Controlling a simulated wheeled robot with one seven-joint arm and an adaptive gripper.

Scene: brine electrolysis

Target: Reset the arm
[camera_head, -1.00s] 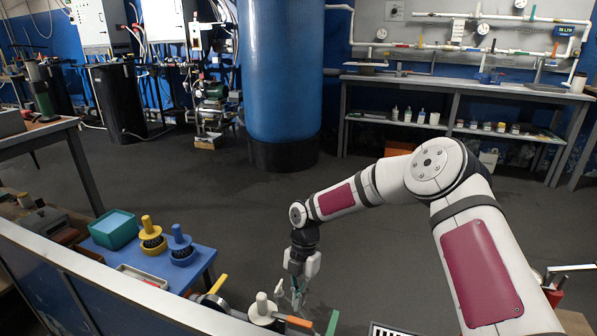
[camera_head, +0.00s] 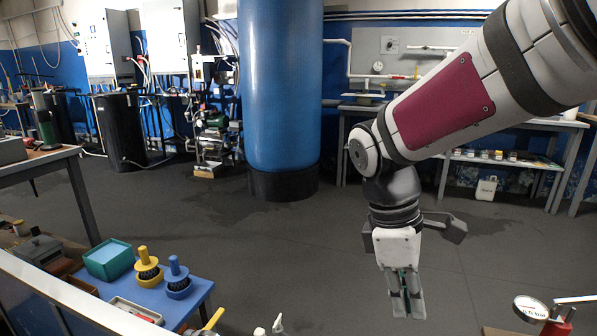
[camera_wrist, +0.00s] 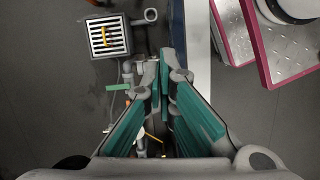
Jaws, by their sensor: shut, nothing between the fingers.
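My gripper (camera_head: 407,305) hangs pointing down over the floor, right of centre in the head view. Its fingers are together and nothing shows between them. In the wrist view my gripper (camera_wrist: 163,75) shows its teal-lined fingers converging at the tips, above piping and a dark floor. My arm comes in from the upper right of the head view and bends down at the wrist.
A blue table (camera_head: 200,290) at lower left holds a teal bin (camera_head: 108,262), a yellow-handled brush (camera_head: 147,265) and a blue-handled brush (camera_head: 177,277). A tall blue tank (camera_head: 280,90) stands behind. A red-based gauge (camera_head: 531,308) is at lower right.

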